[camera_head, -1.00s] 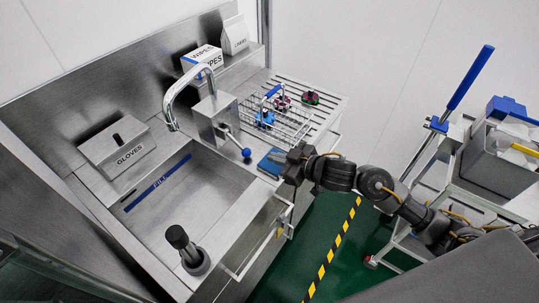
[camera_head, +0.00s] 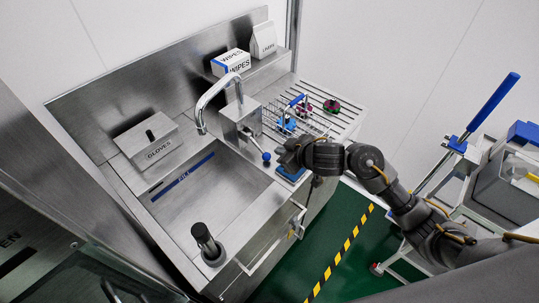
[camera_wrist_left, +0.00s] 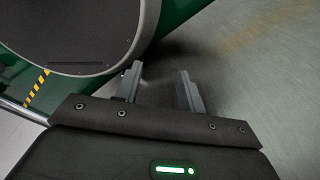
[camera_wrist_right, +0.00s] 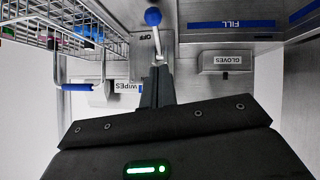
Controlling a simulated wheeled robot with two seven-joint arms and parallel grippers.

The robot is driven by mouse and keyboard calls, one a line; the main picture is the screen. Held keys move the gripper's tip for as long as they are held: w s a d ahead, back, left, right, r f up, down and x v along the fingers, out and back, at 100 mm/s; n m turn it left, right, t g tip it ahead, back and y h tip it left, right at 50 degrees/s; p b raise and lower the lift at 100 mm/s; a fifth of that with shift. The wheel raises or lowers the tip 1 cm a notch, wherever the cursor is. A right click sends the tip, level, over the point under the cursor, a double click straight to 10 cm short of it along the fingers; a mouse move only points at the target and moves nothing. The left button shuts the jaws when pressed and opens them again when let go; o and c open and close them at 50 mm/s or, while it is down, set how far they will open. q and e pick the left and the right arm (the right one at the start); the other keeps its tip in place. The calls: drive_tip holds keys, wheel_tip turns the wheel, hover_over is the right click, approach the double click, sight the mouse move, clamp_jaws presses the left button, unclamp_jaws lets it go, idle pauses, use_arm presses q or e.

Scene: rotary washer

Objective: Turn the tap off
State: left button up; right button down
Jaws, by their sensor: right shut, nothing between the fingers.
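The tap has a curved metal spout (camera_head: 212,92) and a metal box body (camera_head: 240,122) beside the sink. Its lever ends in a blue ball knob (camera_head: 266,157) that points toward the sink's front. My right gripper (camera_head: 281,151) is shut and empty, just right of the knob. In the right wrist view the lever (camera_wrist_right: 158,47) and blue knob (camera_wrist_right: 153,16) show beyond my shut fingertips (camera_wrist_right: 157,68); I cannot tell whether they touch. A small label by the lever seems to read OFF. I see no water running. My left gripper (camera_wrist_left: 160,80) is open and empty, away from the sink.
A wire basket (camera_head: 305,125) with coloured parts stands on the drainer behind my right gripper. A gloves box (camera_head: 150,142) sits left. A trolley with a blue-handled lever (camera_head: 490,105) is at right.

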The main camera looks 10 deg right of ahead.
drive_tip(key=b, duration=0.1)
approach(263, 153)
drive_tip(key=w+a, duration=0.2)
drive_tip(key=w, duration=0.1)
drive_tip(key=shift+w+f, duration=0.25)
drive_tip(key=shift+f, duration=0.45)
drive_tip(key=shift+w+f, duration=0.2)
drive_tip(key=shift+f, duration=0.6)
